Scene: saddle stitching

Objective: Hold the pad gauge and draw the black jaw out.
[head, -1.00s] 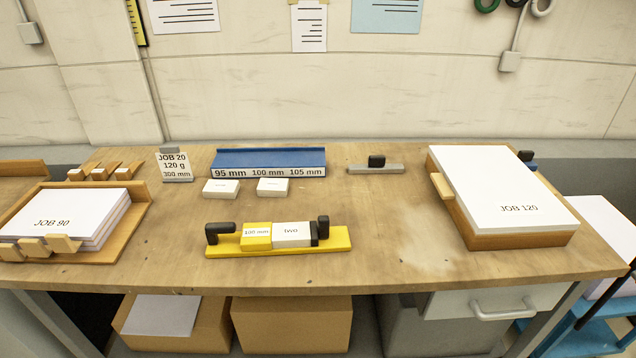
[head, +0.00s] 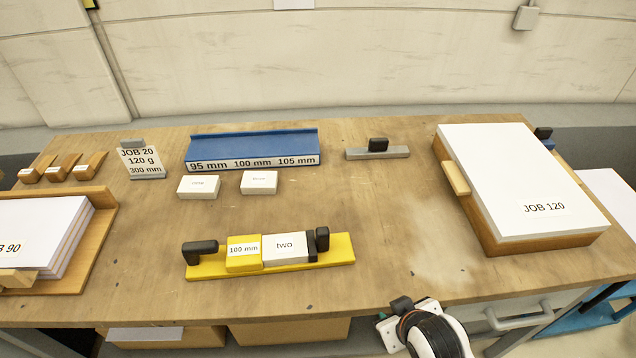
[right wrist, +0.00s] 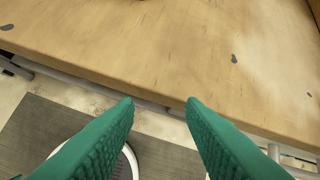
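The yellow pad gauge (head: 340,256) lies on the bench, front centre. A black handle (head: 200,252) stands at its left end. A yellow block marked 100 mm (head: 243,262) and a white pad marked "two" (head: 287,258) sit on it side by side. The black jaw (head: 311,252), with an upright black knob (head: 322,239), stands against the pad's right end. My right gripper (right wrist: 160,102) shows two green fingers apart with nothing between them, by the bench's front edge. In the head view its wrist is at the lower right, clear of the gauge. My left gripper is out of view.
A blue rack (head: 252,147) marked 95, 100 and 105 mm stands behind two small white blocks (head: 199,186). A grey bar with a black knob (head: 377,152) lies at the back. The JOB 120 stack (head: 520,175) fills the right. The bench right of the gauge is clear.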

